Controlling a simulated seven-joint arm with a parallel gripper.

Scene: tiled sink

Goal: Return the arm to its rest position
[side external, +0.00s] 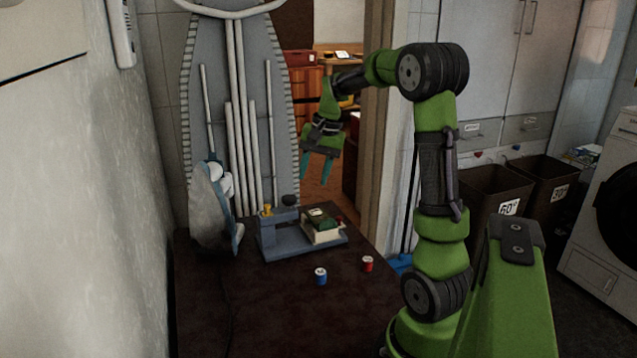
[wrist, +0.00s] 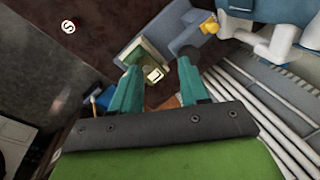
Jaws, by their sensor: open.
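My gripper (side external: 318,166) has two teal fingers that point down and stand apart with nothing between them. It hangs in the air above the far right end of the dark table (side external: 270,320). In the wrist view my gripper (wrist: 160,92) shows both fingers spread, with the grey-blue device below and beyond them. My green and black arm rises from the right of the table and bends over toward the gripper.
A grey-blue sewing-machine-like device (side external: 285,241) stands on the table below my gripper. A blue spool (side external: 321,276) and a red spool (side external: 367,264) stand in front of it. An iron (side external: 213,205) stands upright at the left. An ironing board (side external: 205,70) leans behind.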

